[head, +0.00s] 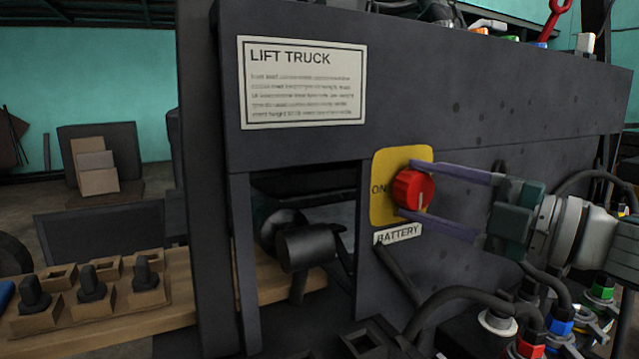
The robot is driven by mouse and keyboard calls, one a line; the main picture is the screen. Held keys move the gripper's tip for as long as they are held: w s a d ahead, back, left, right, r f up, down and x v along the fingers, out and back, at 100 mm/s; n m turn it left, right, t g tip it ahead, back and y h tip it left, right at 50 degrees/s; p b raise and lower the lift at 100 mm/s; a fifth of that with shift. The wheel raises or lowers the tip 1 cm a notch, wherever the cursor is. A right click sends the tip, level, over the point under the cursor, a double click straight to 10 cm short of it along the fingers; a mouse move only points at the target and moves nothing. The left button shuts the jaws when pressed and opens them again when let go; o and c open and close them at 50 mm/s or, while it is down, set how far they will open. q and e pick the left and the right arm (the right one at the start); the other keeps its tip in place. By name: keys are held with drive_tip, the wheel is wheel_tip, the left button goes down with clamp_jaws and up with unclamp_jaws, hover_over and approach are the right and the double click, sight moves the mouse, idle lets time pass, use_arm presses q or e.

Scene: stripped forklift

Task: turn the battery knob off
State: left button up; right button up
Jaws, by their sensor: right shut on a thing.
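The red battery knob (413,190) sits on a yellow plate (384,158) on the dark truck panel, in the head view. "ON" is printed at the plate's left, and a "BATTERY" label (397,234) is below it. A pale mark on the knob points down. My right gripper (415,190) comes in from the right. Its two purple fingers are shut on the knob, one above and one below. My left gripper is not in view.
A "LIFT TRUCK" sign (302,82) is on the panel at upper left. Black cables and coloured connectors (560,325) crowd the lower right. A wooden bench (180,285) with black parts in wooden blocks is at lower left.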

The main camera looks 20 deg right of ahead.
idle(0.5)
drive_tip(key=o, duration=1.4)
drive_tip(key=shift+c, duration=0.2)
drive_tip(key=shift+s, duration=0.1)
drive_tip(key=v, duration=0.9)
drive_tip(key=shift+s+d, duration=0.2)
drive_tip(key=shift+s, duration=0.15)
